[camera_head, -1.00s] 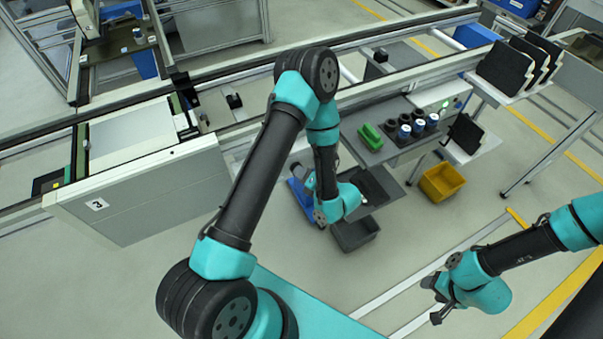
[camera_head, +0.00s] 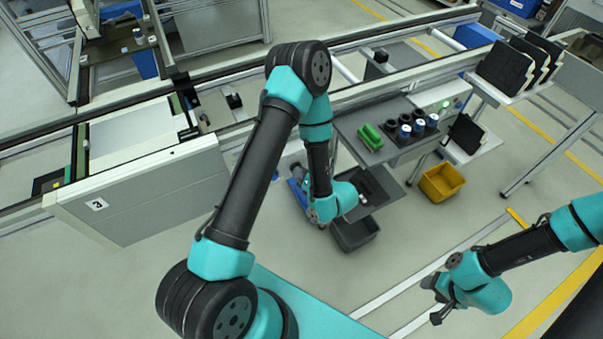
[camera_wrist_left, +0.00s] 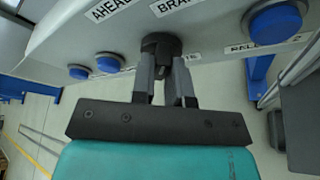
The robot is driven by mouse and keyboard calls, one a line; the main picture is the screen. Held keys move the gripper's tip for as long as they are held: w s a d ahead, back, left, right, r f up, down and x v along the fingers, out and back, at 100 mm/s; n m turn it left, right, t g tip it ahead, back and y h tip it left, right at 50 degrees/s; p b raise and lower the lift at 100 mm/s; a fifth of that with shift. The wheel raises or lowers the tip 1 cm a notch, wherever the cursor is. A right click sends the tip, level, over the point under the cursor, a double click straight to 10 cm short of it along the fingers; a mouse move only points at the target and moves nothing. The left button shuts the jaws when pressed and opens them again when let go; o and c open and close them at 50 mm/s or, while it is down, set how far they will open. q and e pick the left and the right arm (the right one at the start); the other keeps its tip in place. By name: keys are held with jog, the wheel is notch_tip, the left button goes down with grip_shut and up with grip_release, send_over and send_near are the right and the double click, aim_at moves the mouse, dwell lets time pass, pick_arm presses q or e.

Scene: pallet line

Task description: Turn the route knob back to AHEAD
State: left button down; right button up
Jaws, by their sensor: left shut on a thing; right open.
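The dark route knob (camera_wrist_left: 161,45) is on a pale panel in the left wrist view. The AHEAD label (camera_wrist_left: 110,9) is up and left of it, and a label starting "BRA" (camera_wrist_left: 172,5) is above it. My left gripper (camera_wrist_left: 165,70) is shut on the knob, one finger on each side. The fingers hide part of the knob, so I cannot tell its exact pointing direction. In the head view my left arm hides the knob and fingertips. My right gripper (camera_head: 435,299) is open and empty above the floor at the lower right.
Blue buttons sit on the panel, one at the right (camera_wrist_left: 275,22) and two at the left (camera_wrist_left: 106,64). A grey bin (camera_head: 354,236) and a yellow bin (camera_head: 441,183) stand on the floor. A shelf (camera_head: 362,151) holds a green part and several cylinders.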

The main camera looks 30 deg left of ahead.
pick_arm(q)
jog(key=shift+s+a+n+t+h, duration=0.1)
jog(key=shift+n+t+h, duration=0.55)
jog(key=shift+n, duration=0.7)
jog(key=shift+s+n+t+h, duration=0.1)
jog(key=shift+n+t+h, duration=0.5)
jog(key=shift+n, duration=0.75)
jog(key=shift+r, duration=0.1)
jog(key=c, duration=1.1)
grip_release()
